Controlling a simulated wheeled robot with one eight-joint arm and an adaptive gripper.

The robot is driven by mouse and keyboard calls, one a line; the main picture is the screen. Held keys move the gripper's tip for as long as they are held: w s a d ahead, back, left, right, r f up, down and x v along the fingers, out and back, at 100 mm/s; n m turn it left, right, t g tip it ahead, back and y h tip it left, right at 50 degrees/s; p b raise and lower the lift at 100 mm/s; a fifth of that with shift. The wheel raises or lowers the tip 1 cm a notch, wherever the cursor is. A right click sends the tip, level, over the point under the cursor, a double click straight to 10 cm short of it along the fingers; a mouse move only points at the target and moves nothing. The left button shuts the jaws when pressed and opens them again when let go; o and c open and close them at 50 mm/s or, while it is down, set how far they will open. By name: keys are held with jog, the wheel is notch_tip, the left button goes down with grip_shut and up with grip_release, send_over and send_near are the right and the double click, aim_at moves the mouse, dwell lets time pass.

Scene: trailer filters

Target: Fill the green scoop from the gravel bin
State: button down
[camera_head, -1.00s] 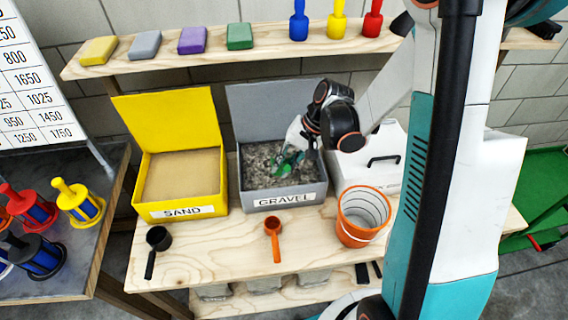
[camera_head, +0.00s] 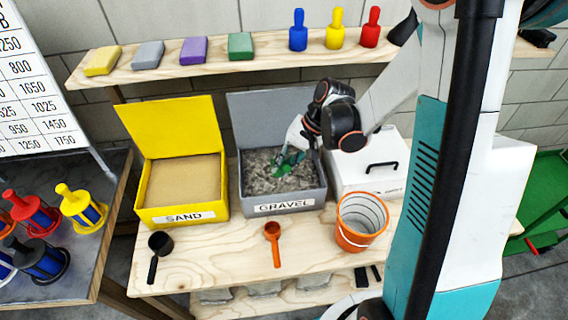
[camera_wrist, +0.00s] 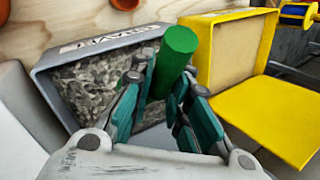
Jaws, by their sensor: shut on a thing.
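The grey gravel bin (camera_head: 284,205) stands open on the wooden bench, with its lid up behind it. Grey gravel (camera_head: 262,184) fills it and shows in the wrist view (camera_wrist: 100,82). My gripper (camera_head: 296,152) reaches into the bin from the upper right. It is shut on the green scoop (camera_head: 284,168), whose round green handle shows between the fingers in the wrist view (camera_wrist: 172,62). The scoop's bowl is low at the gravel; I cannot tell how much gravel is in it.
The open yellow sand bin (camera_head: 182,213) stands left of the gravel bin. An orange bucket (camera_head: 350,240) and a white lidded box (camera_head: 365,182) stand to the right. A black scoop (camera_head: 159,245) and an orange scoop (camera_head: 272,233) lie on the front of the bench.

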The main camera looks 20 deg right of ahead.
jog(key=r+t, duration=0.1)
jog(key=t, duration=0.2)
jog(key=shift+s+r+n, duration=0.15)
jog(key=shift+r+n, duration=0.2)
jog(key=shift+n, duration=0.05)
jog(key=shift+w+r+n+t+h+b, duration=0.25)
jog(key=shift+r+t+b, duration=0.4)
jog(key=shift+t, duration=0.45)
